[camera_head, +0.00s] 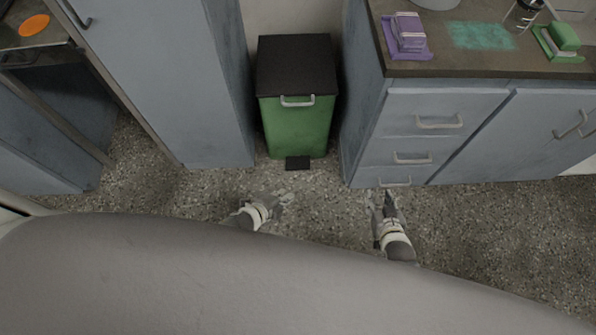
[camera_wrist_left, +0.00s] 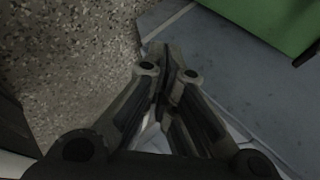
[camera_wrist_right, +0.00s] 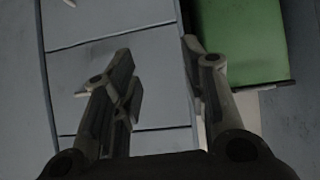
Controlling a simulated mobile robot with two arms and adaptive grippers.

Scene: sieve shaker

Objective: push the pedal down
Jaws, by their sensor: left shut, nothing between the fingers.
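The pedal (camera_head: 298,163) is a small black plate at the foot of the green bin (camera_head: 297,126), low at the front, just above the speckled floor. The bin has a black lid (camera_head: 296,62), which is closed. My left gripper (camera_head: 284,197) is shut and empty, in front of the pedal and apart from it. In the left wrist view its fingertips (camera_wrist_left: 168,52) meet, with the bin (camera_wrist_left: 268,18) at top right; a dark piece at the right edge may be the pedal. My right gripper (camera_head: 384,194) is open and empty, right of the pedal near the drawers. It also shows in the right wrist view (camera_wrist_right: 160,62), with the bin (camera_wrist_right: 240,38) beyond.
A tall grey-blue cabinet (camera_head: 190,80) stands left of the bin and a drawer unit (camera_head: 420,125) stands right of it. Drawer handles (camera_head: 412,159) stick out near my right gripper. The floor (camera_head: 335,180) in front of the bin is clear.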

